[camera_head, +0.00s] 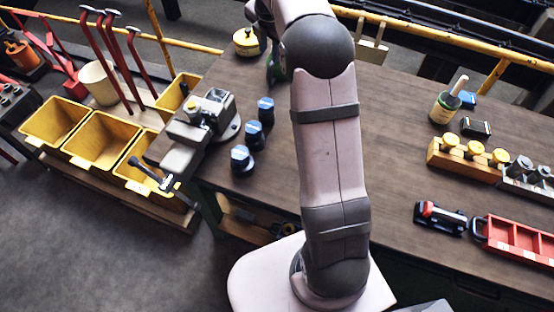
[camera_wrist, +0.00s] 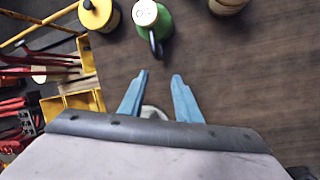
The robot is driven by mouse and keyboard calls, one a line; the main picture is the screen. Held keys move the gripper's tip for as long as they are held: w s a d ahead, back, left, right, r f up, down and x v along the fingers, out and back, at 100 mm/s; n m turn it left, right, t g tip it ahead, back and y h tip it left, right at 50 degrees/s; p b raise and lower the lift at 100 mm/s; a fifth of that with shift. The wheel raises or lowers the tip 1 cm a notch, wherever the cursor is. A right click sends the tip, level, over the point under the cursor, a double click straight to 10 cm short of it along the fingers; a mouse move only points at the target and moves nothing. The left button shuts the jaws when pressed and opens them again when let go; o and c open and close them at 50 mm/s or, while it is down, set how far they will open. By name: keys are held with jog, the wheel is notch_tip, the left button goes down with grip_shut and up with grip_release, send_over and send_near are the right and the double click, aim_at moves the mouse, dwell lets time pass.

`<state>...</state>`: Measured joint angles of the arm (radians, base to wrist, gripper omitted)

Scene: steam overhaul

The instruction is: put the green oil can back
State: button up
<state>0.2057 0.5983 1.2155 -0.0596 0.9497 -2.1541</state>
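The green oil can (camera_wrist: 152,24) stands on the table in the wrist view, with a pale top and a dark curved part toward my gripper. In the head view only a green sliver of it (camera_head: 275,70) shows beside my arm, which hides the rest. My gripper (camera_wrist: 160,75) shows in the wrist view with its two blue fingers spread and nothing held between the tips. The fingertips are apart from the can, below it in the picture. In the head view my gripper is hidden behind my arm.
A yellow can (camera_head: 246,42) stands left of the green can. A vise (camera_head: 198,125) and several blue-topped dark pieces (camera_head: 243,158) stand left of my arm. A green pot with a brush (camera_head: 443,108) is at right, near a yellow-knobbed wooden block (camera_head: 465,163).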

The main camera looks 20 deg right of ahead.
jog(key=s+a+f+m+g, duration=0.1)
jog(key=s+a+f+m, duration=0.2)
jog(key=s+m, duration=0.4)
jog(key=s+a+f+m+g+y, duration=0.1)
jog(key=s+a+f+m, duration=0.3)
jog(key=s, duration=1.3)
jog(key=s+a+f+m+g, duration=0.2)
jog(key=s+a+f+m, duration=0.2)
jog(key=s+m, duration=0.7)
jog(key=shift+s+a+m, duration=0.3)
jog(key=shift+s+a, duration=0.1)
jog(key=shift+a, duration=0.75)
